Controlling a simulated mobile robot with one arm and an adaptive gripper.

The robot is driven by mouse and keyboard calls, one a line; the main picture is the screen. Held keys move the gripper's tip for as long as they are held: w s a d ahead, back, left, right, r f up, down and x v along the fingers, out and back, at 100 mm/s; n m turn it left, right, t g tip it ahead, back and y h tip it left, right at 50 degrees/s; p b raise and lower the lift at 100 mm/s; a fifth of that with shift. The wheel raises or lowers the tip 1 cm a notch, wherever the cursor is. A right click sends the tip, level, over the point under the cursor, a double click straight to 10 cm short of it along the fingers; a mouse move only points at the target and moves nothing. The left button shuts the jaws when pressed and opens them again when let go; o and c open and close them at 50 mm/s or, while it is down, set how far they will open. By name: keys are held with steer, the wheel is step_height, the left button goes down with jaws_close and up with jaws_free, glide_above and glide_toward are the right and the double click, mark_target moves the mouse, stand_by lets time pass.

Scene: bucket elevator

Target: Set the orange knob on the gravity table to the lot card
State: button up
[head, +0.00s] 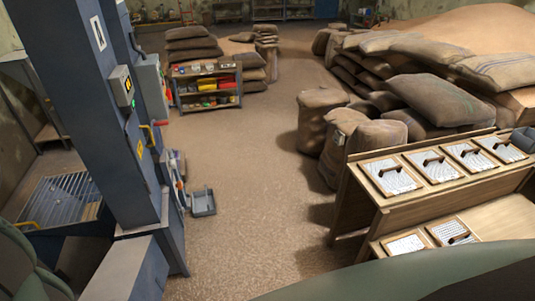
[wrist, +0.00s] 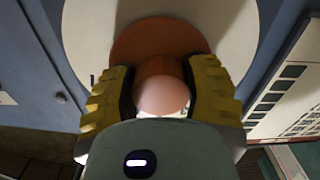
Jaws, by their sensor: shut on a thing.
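The orange knob (wrist: 162,92) shows in the wrist view, standing out from a round cream dial plate (wrist: 235,25) on a blue-grey panel. My gripper (wrist: 162,98) has its two yellow ribbed fingers closed on either side of the knob, touching it. My gripper covers the lower part of the dial. The head view shows neither knob nor gripper.
In the head view, a tall blue machine column (head: 110,150) stands at the left. A wooden bench with sieve trays (head: 375,210) is at the right, with sacks (head: 425,95) behind it. A shelf (head: 205,88) stands farther back. The floor between is mostly clear, with a grey bin (head: 204,203) near the column.

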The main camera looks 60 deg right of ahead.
steer(key=shift+c, duration=1.4)
steer(key=shift+f, duration=0.1)
steer(key=shift+n+b, duration=0.4)
steer(key=shift+b, duration=0.6)
steer(key=o, duration=1.2)
steer(key=shift+s+d, duration=0.1)
steer(key=shift+v, duration=5.9)
